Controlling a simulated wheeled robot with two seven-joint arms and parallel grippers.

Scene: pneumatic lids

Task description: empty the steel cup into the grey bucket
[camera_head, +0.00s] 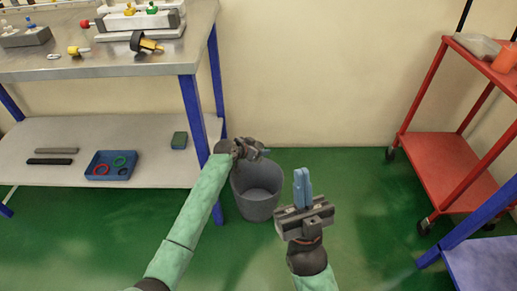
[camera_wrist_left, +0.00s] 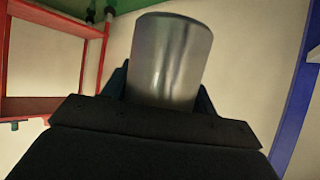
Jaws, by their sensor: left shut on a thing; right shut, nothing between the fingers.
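The grey bucket (camera_head: 257,208) stands upright on the green floor beside the bench leg. My left gripper (camera_head: 262,153) is above the bucket's rim. In the left wrist view, it is shut on the steel cup (camera_wrist_left: 172,62), a shiny plain cylinder between the blue fingers. That view is turned over, with floor at its top, and the cup's far end points that way. I cannot tell which end is the mouth, or see its contents. The cup is not clear in the head view. My right gripper (camera_head: 303,188) is shut and empty, right of the bucket, fingers up.
A steel-topped bench (camera_head: 120,62) with blue legs stands at the left, its lower shelf (camera_head: 60,135) holding a blue tray (camera_head: 96,174) and a green block (camera_head: 180,140). A red cart (camera_head: 440,165) stands at the right. Open floor lies between.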

